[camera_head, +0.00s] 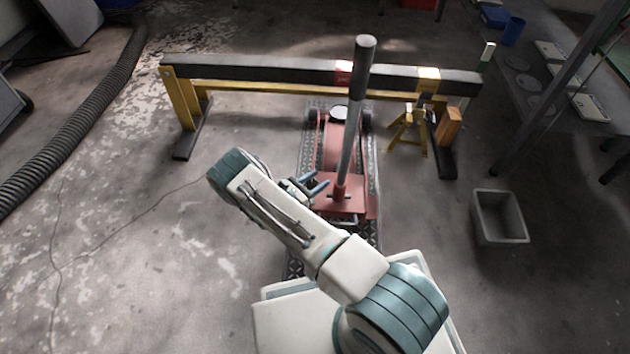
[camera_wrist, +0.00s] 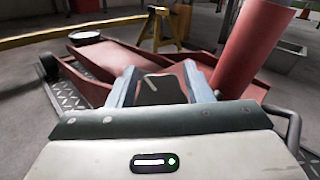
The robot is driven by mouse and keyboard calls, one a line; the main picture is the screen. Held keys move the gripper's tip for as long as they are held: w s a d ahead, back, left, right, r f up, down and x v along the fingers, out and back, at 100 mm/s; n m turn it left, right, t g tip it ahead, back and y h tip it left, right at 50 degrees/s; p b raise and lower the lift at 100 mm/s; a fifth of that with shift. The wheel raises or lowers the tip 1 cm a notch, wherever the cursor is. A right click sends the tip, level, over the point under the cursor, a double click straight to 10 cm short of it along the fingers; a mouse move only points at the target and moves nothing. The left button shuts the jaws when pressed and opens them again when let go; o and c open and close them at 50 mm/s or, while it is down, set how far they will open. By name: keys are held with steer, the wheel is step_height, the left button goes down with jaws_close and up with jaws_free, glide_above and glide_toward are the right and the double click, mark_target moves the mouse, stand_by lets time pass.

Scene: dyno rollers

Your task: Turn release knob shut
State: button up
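A red floor jack (camera_head: 342,150) stands on a patterned dark plate, with a long grey handle (camera_head: 356,110) rising from its red socket. My gripper (camera_head: 316,187) is low beside the jack's left edge, left of the handle base. In the wrist view my two blue-grey fingers (camera_wrist: 160,85) stand apart. A dark block with a pale line (camera_wrist: 158,91), possibly the release knob, shows between them; I cannot tell whether they touch it. The red handle socket (camera_wrist: 250,48) rises to the right of the fingers. I cannot make out the release knob in the head view.
A black-topped yellow beam (camera_head: 260,73) spans behind the jack. A yellow stand (camera_head: 408,130) and a wooden block (camera_head: 449,126) are at its right. A grey bin (camera_head: 499,217) sits on the right floor. A black hose (camera_head: 90,105) lies at left. The left floor is mostly clear.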

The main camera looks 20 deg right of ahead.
steer(key=c, duration=0.4)
steer(key=shift+c, duration=0.2)
steer(key=shift+m+g, duration=0.3)
steer(key=m+g, duration=0.1)
steer(key=m, duration=0.1)
steer(key=m+g+h, duration=0.1)
steer(key=g, duration=0.1)
steer(key=m+g, duration=0.1)
steer(key=m, duration=0.1)
steer(key=shift+s+m+g+h, duration=0.25)
steer(key=shift+m+g+h, duration=0.05)
steer(key=shift+g+h, duration=0.1)
steer(key=shift+s+f+m+g+y, duration=0.1)
steer(key=shift+s+m+g+y, duration=0.1)
steer(key=shift+m+g, duration=1.35)
steer(key=shift+s+m+g+y, duration=0.1)
steer(key=shift+m+g+y, duration=0.1)
steer(key=shift+m+g, duration=1.35)
steer(key=shift+m, duration=0.3)
steer(key=o, duration=1)
